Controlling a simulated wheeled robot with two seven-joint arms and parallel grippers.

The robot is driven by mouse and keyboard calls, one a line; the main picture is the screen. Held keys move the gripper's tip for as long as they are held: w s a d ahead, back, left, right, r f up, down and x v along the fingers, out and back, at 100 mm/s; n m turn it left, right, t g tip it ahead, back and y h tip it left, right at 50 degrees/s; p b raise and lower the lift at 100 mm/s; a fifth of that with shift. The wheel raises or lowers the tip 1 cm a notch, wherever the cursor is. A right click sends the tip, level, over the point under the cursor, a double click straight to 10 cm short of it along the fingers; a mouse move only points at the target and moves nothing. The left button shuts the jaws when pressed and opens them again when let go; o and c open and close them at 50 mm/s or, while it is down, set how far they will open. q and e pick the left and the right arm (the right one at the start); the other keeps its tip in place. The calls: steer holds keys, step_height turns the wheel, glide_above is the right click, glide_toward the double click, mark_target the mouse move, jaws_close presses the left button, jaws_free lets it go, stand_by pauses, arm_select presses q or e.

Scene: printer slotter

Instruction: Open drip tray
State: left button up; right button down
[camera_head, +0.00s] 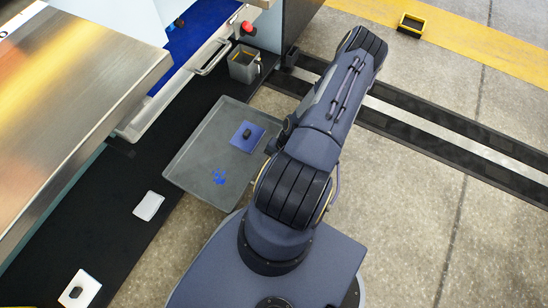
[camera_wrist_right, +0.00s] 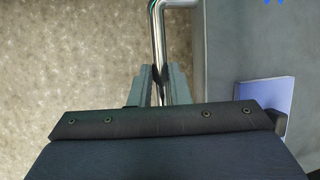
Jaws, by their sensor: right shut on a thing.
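The grey drip tray (camera_head: 185,165) juts out past the black bench edge over the floor in the head view. It bears a blue stain (camera_head: 219,176) and a blue square pad with a small black object (camera_head: 247,132). Its right side is hidden behind my right arm. In the right wrist view a shiny metal bar handle (camera_wrist_right: 157,25) runs beside the tray's grey surface (camera_wrist_right: 225,65). My right gripper (camera_wrist_right: 161,88) is shut on this handle, one finger on each side. My right gripper is hidden in the head view. My left gripper is in neither view.
A grey cup (camera_head: 243,66) stands behind the tray, near a red button (camera_head: 247,28). White pieces (camera_head: 148,206) lie on the black bench surface (camera_head: 120,185). A dark floor rail (camera_head: 450,135) runs at the right. A yellow-black box (camera_head: 411,25) sits far off; concrete floor is open at right.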

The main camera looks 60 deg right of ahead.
steer(key=c, duration=1.4)
jaws_free()
steer(key=shift+o, duration=0.2)
steer(key=p+v, duration=0.3)
steer(key=v, duration=0.4)
steer(key=shift+d+r, duration=0.2)
steer(key=shift+r, duration=0.15)
steer(key=shift+s, duration=0.15)
